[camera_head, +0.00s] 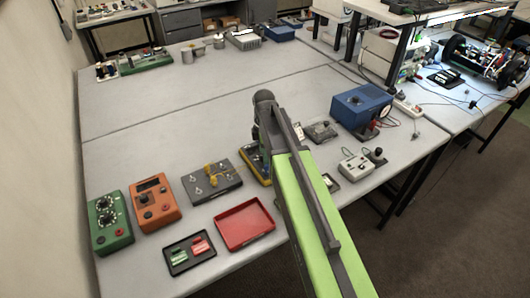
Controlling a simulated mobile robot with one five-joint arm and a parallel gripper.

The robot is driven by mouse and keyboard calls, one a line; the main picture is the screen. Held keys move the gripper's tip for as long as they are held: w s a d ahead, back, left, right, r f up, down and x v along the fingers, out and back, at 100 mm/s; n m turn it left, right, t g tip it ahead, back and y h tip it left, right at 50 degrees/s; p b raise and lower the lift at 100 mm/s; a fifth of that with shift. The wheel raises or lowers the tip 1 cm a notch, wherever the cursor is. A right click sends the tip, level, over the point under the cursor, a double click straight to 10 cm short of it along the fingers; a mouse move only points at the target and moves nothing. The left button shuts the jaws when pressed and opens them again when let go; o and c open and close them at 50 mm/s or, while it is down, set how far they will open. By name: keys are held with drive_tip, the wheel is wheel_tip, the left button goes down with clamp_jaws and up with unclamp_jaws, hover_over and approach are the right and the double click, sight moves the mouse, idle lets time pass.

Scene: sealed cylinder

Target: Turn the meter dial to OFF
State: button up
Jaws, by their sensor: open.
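An orange box (155,201) with a dark display window and a round dark dial lies at the front left of the table. A yellow-edged device (253,164) lies farther right, mostly hidden behind my arm. Either could be the meter; I cannot tell which. No dial setting is readable. My green arm reaches from the bottom right over the table, and its dark end part stands above and behind the yellow-edged device. My gripper's fingers cannot be made out; the arm hides them.
A green box with dials (109,222), a grey box with yellow parts (211,181), a red tray (244,224) and a black tray (189,252) surround the orange box. A blue box (361,108) stands right of my arm. The table's middle left is clear.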

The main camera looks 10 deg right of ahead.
wheel_tip(320, 180, up, 17)
drive_tip(key=p, duration=1.7)
drive_tip(key=shift+r, duration=0.2)
drive_tip(key=shift+f, duration=0.1)
